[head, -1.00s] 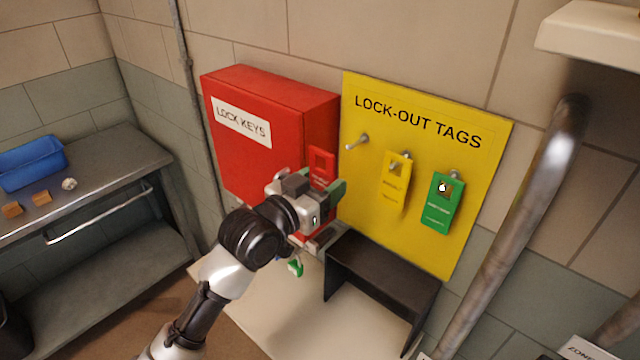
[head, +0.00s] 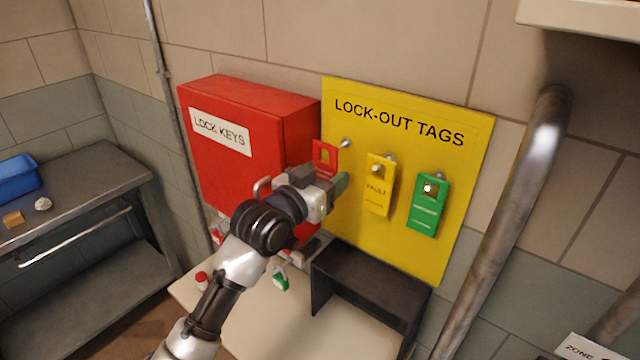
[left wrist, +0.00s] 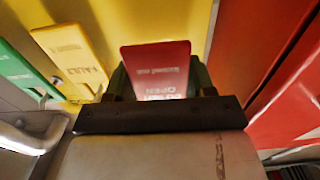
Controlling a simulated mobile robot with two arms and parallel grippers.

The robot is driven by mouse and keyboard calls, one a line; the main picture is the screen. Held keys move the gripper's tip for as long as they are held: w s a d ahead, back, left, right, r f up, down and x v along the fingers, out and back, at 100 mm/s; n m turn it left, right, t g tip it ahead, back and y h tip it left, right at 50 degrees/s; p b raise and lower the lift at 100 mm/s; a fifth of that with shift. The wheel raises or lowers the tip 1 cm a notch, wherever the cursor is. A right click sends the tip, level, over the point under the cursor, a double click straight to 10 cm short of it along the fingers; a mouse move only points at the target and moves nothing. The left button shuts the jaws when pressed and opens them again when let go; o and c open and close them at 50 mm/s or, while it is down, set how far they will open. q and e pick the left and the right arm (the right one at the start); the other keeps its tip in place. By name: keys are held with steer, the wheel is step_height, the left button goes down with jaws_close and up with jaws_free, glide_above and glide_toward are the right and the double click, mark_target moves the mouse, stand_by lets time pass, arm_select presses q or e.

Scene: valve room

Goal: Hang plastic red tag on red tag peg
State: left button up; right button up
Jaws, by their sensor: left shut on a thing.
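The red tag (head: 325,155) is upright in my left gripper (head: 328,183), which is shut on its lower part. In the left wrist view the red tag (left wrist: 158,68) stands between the fingers with printed text facing the camera. The tag's window is at its top, close to the leftmost peg (head: 345,143) on the yellow board (head: 410,100). The peg's tip shows just right of the tag. I cannot tell whether the peg passes through the window. My right gripper is not in view.
A yellow tag (head: 379,190) and a green tag (head: 428,210) hang on pegs to the right. A red lock keys box (head: 230,165) is to the left. A dark stand (head: 370,275) is below the board, and a pipe (head: 510,200) runs at the right.

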mark_target(345, 166)
arm_select(q)
steer(key=shift+w+d+f+b, duration=0.25)
steer(key=shift+w+d, duration=0.25)
steer(key=shift+w, duration=0.15)
steer(key=shift+w+d+f+b, duration=0.15)
steer(key=shift+w+d+b, duration=0.1)
steer(key=shift+w+d, duration=0.3)
steer(key=shift+w+f, duration=0.1)
steer(key=o, duration=1.1)
steer(key=shift+c, duration=0.2)
steer(key=shift+a, duration=0.1)
